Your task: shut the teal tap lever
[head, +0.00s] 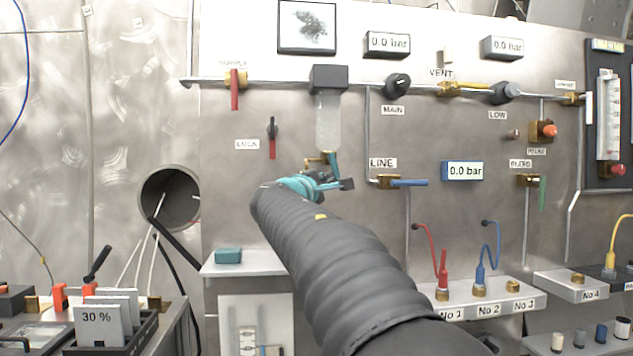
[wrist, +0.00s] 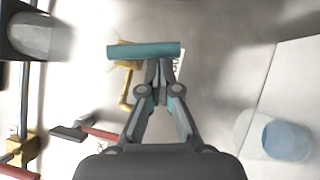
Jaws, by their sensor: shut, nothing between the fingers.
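The teal tap lever (head: 332,164) hangs from a small brass valve (head: 315,160) under the clear filter bowl in the head view, pointing down and slightly right. In the wrist view the teal lever (wrist: 144,50) lies across the picture just beyond my fingertips, with its brass body (wrist: 126,64) partly behind it. My gripper (wrist: 160,66) is shut and empty, its fingertips close to the lever's right half. Whether they touch it I cannot tell. In the head view my gripper (head: 342,184) is at the lever's lower end, which it partly hides.
The filter bowl (head: 329,122) hangs just above. The blue LINE lever (head: 408,182) is to the right, and the red LOCK lever (head: 272,148) to the left. A small ledge (head: 245,268) bears a teal block (head: 229,256). Hoses (head: 429,240) rise from the lower right bench.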

